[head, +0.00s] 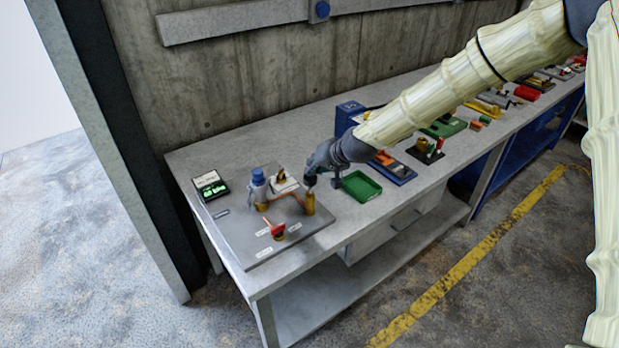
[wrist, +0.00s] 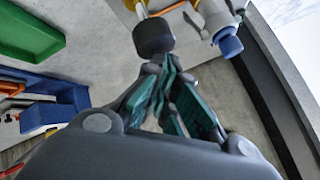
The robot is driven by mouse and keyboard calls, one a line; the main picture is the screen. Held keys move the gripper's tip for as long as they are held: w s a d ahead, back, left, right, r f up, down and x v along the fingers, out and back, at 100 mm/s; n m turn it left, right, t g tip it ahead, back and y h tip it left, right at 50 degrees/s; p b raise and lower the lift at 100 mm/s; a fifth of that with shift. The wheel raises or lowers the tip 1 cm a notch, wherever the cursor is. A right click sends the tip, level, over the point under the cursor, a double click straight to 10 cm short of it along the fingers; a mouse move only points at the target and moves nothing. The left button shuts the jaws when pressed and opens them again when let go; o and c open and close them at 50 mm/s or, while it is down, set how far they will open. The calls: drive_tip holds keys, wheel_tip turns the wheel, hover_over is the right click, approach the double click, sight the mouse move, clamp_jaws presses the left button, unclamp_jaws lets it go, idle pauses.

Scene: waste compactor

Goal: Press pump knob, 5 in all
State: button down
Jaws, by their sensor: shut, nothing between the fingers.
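The pump stands on a grey plate (head: 238,238) on the workbench, with a brass body (head: 310,205). In the wrist view its dark round knob (wrist: 153,36) sits on a stem at the top middle.
A blue-topped grey unit (head: 258,188) and a red valve handle (head: 277,229) share the plate. A small display box (head: 210,185) lies behind to the left. A green tray (head: 361,187) is right of the pump, with several tools farther along the bench. The concrete wall is behind.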

drive_tip(key=shift+s+f+b, duration=0.1)
drive_tip(key=shift+f+b, duration=1.05)
drive_tip(key=shift+f, duration=0.65)
idle(1.9)
drive_tip(key=shift+r, duration=0.1)
idle(0.4)
drive_tip(key=shift+r+p, duration=1.2)
drive_tip(key=shift+r, duration=1.1)
drive_tip(key=shift+r+p, duration=1.25)
drive_tip(key=shift+r, duration=1.25)
